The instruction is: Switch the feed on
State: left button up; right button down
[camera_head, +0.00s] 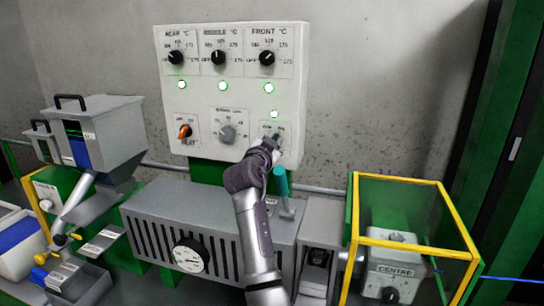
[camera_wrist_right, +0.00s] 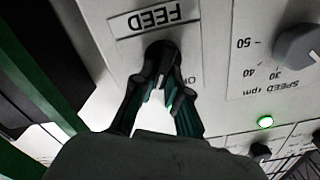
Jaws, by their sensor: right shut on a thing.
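The white control panel (camera_head: 240,65) stands upright at the back. The feed switch is at its lower right, mostly hidden behind my right gripper (camera_head: 270,146) in the head view. In the right wrist view, the FEED label (camera_wrist_right: 155,18) appears upside down above the dark feed knob (camera_wrist_right: 162,52). My right gripper (camera_wrist_right: 160,85) is shut on this knob, one finger on each side. Which way the knob points is hard to tell. A green lamp (camera_head: 274,114) glows just above the switch. My left gripper is not in view.
The grey speed dial (camera_head: 227,133) and orange heat switch (camera_head: 184,131) are left of the feed switch. Three temperature knobs line the panel's top, with lit green lamps below. A teal-handled part (camera_head: 281,181) stands close right of my arm. A yellow-framed guard (camera_head: 410,245) is farther right.

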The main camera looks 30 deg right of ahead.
jog(key=shift+r, duration=0.1)
jog(key=c, duration=1.2)
grip_release()
jog(key=shift+v, duration=3.7)
